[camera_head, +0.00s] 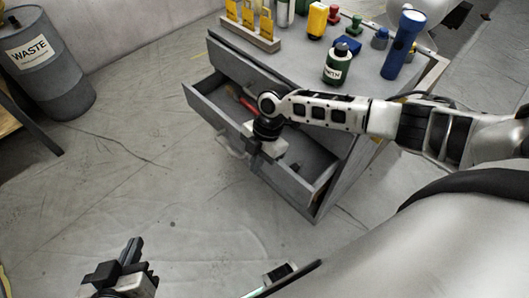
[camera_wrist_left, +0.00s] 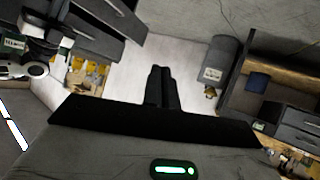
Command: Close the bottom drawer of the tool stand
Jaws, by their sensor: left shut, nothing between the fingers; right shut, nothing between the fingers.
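The grey tool stand (camera_head: 240,72) is at the upper middle of the head view. A lower drawer (camera_head: 206,110) is pulled out below a closed top panel, with a red-handled tool (camera_head: 248,103) inside. My right gripper (camera_head: 254,160) is shut and empty, pointing down at the open drawer's front panel; I cannot tell if it touches. My right forearm hides part of the drawer. My left gripper (camera_head: 134,250) is shut and empty over the floor at lower left, apart from the stand. Its shut fingers (camera_wrist_left: 160,85) also show in the left wrist view.
Bottles, a blue flashlight (camera_head: 404,45) and a yellow-tagged rack (camera_head: 250,38) stand on the stand's top. A waste barrel (camera_head: 48,65) is at upper left; it also shows in the left wrist view (camera_wrist_left: 219,62). The floor left of the drawer is clear.

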